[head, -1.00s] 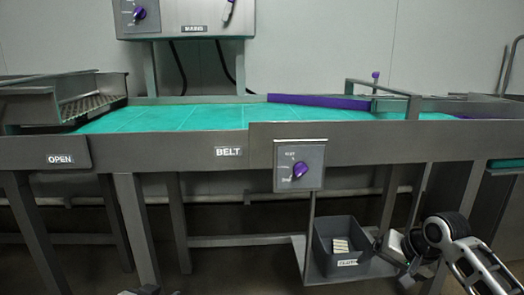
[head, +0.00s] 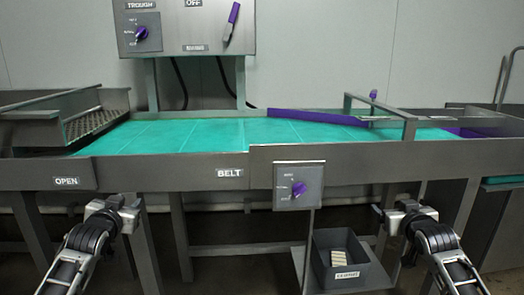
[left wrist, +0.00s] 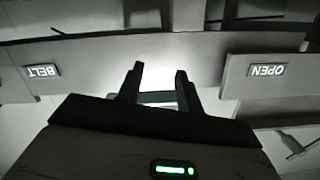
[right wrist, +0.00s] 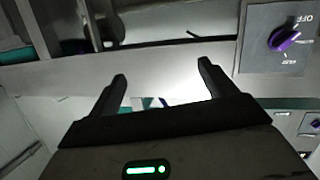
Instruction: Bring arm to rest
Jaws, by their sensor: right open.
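My left gripper (head: 126,212) is in front of the conveyor frame, below the OPEN plate (head: 66,182). In the left wrist view its two fingers (left wrist: 159,70) stand apart with nothing between them. My right gripper (head: 388,214) is in front of the frame, to the right of the small knob box (head: 299,187). In the right wrist view its fingers (right wrist: 162,70) are spread wide and empty. Both forearms come up from the bottom of the head view, roughly level with each other. Neither gripper visibly touches anything.
The steel conveyor with a green belt (head: 205,136) spans the view. A grey bin (head: 340,278) with pale items sits on a low shelf between my arms. A control panel (head: 186,25) with a purple knob stands behind the belt. Steel legs stand behind both grippers.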

